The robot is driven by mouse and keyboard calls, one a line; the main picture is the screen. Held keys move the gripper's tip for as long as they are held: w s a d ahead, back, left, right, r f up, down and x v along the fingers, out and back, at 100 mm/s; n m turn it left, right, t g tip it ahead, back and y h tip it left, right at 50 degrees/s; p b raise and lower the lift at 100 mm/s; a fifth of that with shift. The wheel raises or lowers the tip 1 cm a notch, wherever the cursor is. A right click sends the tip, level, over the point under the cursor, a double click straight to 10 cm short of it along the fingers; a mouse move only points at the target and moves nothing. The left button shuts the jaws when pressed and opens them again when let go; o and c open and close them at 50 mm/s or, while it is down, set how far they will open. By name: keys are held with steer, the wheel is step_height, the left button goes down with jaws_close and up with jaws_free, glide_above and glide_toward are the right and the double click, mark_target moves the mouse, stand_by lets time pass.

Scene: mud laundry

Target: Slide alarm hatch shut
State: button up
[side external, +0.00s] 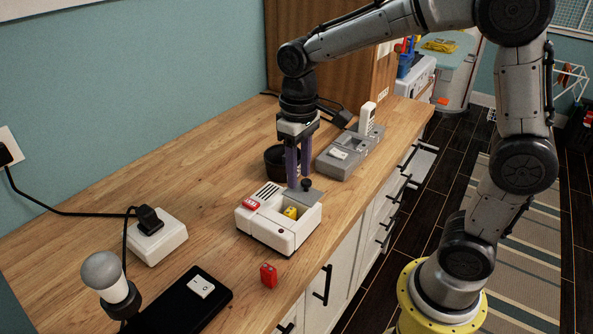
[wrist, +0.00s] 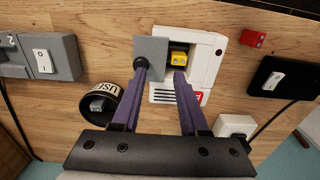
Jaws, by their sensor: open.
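The alarm is a white box (side external: 265,228) near the front edge of the counter; it also shows in the wrist view (wrist: 204,62). Its grey hatch (side external: 311,197) sits to one side of the compartment and sticks out past the body in the wrist view (wrist: 151,48). A black knob (wrist: 140,63) stands on the hatch. The compartment is uncovered, with a yellow battery-like block (wrist: 178,58) inside. My gripper (wrist: 160,72) is open, purple fingers pointing down over the alarm. Its left finger in the wrist view is close to the knob; I cannot tell whether they touch.
A black cup marked USED (wrist: 103,98) and a grey switch unit (side external: 345,155) stand behind the alarm. A small red block (side external: 268,276) lies in front. A white socket box (side external: 158,238), a bulb (side external: 102,272) and a black switch panel (side external: 183,303) are at left.

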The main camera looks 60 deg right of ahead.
mark_target(306, 180)
steer(key=shift+d, duration=1.2)
steer(key=shift+d+f, duration=0.25)
steer(key=shift+f, duration=1.25)
jaws_close()
steer(key=shift+a, duration=2.55)
jaws_free()
